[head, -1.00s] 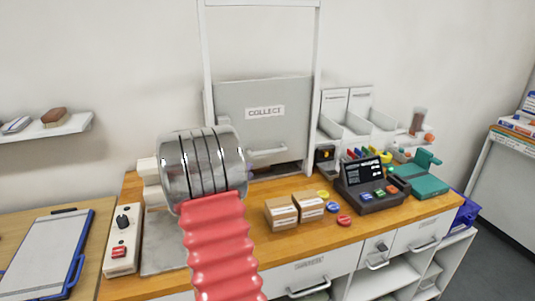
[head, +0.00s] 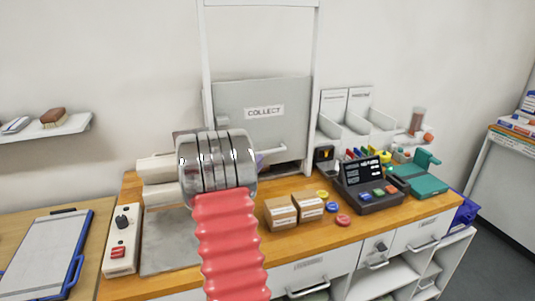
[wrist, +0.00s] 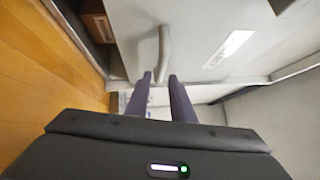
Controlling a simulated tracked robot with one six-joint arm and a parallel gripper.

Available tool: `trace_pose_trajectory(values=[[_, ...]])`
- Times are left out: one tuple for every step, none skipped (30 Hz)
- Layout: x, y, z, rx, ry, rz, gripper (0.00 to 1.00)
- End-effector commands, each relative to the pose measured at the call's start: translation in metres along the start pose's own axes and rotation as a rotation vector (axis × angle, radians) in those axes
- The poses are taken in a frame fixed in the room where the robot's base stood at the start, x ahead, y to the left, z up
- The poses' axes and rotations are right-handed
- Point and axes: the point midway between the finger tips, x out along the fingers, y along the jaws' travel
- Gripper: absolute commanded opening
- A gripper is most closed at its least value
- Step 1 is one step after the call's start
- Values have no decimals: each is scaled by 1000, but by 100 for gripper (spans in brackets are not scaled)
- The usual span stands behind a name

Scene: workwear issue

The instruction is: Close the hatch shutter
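The hatch shutter (head: 240,98) is a grey panel marked COLLECT in the lower part of a pale upright frame at the back of the counter. Its bar handle (head: 272,150) is low on the panel, and my arm hides part of it and the lower left of the shutter. In the wrist view the shutter (wrist: 200,22) fills the upper middle, with the handle (wrist: 164,50) just beyond my fingertips. My gripper (wrist: 160,76) is open, its two dark fingers apart and nothing seen held. I cannot tell whether they touch the handle.
Two small cardboard boxes (head: 294,208), coloured discs and a dark terminal (head: 368,184) stand on the wooden counter to the right of my arm. A switch box (head: 121,247) is at its left end. White trays (head: 362,122) stand right of the hatch.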

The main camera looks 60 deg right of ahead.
Motion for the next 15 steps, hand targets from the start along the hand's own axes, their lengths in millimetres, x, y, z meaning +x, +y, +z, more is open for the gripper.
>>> trace_pose_trajectory(values=[[9, 0, 0, 0, 2, -1, 22], [13, 0, 0, 0, 1, -2, 22], [20, 0, -1, 0, 2, -1, 22], [24, 0, -1, 0, 3, -1, 22], [29, 0, -1, 0, 3, -2, 22], [35, 0, -1, -1, 2, -1, 22], [40, 0, 0, 0, 1, -1, 22], [44, 0, 0, 0, 1, -2, 22], [50, 0, -1, 0, 2, -2, 22], [55, 0, -1, 0, 2, -2, 22], [58, 0, -1, 0, 1, -1, 22], [63, 0, 0, 0, 1, -1, 22], [67, 0, 0, 0, 2, -1, 22], [70, 0, 0, 0, 2, -1, 22], [73, 0, -1, 0, 1, -1, 22]])
